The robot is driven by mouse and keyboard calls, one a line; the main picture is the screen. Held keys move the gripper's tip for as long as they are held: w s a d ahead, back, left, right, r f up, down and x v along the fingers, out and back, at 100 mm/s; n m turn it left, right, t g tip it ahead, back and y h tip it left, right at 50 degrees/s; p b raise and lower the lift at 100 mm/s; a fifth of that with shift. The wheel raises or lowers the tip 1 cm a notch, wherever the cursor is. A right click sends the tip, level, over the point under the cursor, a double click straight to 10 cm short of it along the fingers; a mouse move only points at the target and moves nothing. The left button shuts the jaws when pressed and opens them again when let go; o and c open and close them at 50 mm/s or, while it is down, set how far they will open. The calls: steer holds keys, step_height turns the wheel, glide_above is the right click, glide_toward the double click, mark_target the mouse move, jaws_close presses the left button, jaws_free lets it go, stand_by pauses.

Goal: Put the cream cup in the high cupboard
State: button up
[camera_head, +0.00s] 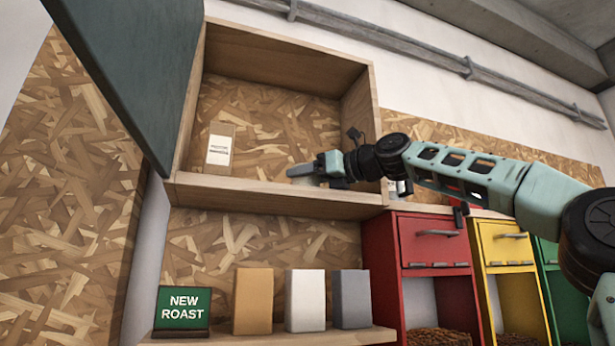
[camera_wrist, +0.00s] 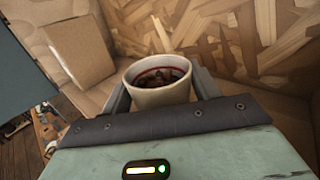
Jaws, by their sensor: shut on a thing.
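The cream cup (camera_wrist: 160,95) is between the two fingers of my gripper (camera_wrist: 163,98) in the wrist view, upright, with dark contents inside a reddish rim line. My gripper is shut on it. In the head view my gripper (camera_head: 305,173) reaches into the open high cupboard (camera_head: 275,197) from the right, just above its front lip. The cup is mostly hidden there behind the gripper. I cannot tell whether the cup touches the cupboard floor. The cupboard's dark teal door (camera_head: 130,65) stands open on the left.
A brown paper bag (camera_head: 220,150) with a white label stands at the cupboard's left; it also shows in the wrist view (camera_wrist: 78,50). Below are a shelf (camera_head: 270,338) with several blocks and a NEW ROAST sign (camera_head: 183,308), and red (camera_head: 432,238) and yellow (camera_head: 505,245) bins. The cupboard's middle is clear.

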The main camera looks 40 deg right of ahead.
steer(key=o, duration=1.1)
steer(key=shift+o, duration=0.2)
steer(key=shift+r, duration=0.1)
steer(key=b+v, duration=0.6)
steer(key=v, duration=0.6)
steer(key=shift+b, duration=0.4)
